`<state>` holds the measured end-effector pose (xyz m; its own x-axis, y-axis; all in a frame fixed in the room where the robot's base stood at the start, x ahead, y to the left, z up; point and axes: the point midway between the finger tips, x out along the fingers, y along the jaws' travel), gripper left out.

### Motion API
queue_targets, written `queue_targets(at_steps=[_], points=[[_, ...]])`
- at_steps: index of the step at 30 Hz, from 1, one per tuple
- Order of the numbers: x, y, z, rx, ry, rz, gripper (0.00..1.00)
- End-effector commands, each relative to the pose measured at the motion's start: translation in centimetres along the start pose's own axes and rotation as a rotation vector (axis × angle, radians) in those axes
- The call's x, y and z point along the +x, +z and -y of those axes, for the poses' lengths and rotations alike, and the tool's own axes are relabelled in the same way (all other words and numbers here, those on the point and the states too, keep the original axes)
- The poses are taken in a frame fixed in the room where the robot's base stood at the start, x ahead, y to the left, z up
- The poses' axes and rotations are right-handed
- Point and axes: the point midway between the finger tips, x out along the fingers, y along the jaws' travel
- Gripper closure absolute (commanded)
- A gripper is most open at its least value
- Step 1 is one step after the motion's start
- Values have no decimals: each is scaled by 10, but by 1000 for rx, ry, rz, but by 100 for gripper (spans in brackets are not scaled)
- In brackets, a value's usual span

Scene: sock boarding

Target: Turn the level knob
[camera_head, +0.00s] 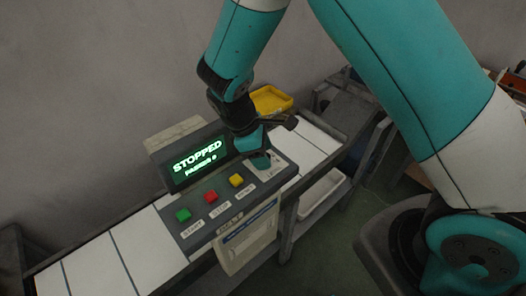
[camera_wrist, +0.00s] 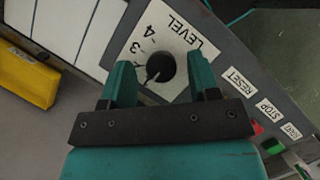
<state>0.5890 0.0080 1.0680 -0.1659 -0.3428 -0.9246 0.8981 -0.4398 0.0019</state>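The level knob (camera_wrist: 161,67) is a round black knob on a white dial plate (camera_wrist: 184,36) marked LEVEL, with 3 and 4 readable. In the wrist view my gripper (camera_wrist: 161,75) has its two teal fingers apart, one on each side of the knob. A gap shows between each finger and the knob. In the head view my gripper (camera_head: 258,160) is over the right end of the control panel (camera_head: 215,222) and hides the knob there. The display (camera_head: 198,158) reads STOPPED, with a smaller blurred line below.
Green (camera_head: 183,215), red (camera_head: 210,197) and yellow (camera_head: 236,180) buttons sit left of the knob in the head view. A yellow tray (camera_head: 271,99) lies behind my gripper. A white slatted conveyor (camera_head: 92,262) runs past the panel.

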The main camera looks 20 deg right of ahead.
Motion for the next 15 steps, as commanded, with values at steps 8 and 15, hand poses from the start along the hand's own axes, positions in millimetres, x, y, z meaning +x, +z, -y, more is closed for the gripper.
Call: queue_targets(at_steps=[8,15], points=[[-1,0,0,0,-1,1,45],[-30,-2,0,-1,3,-4,45]])
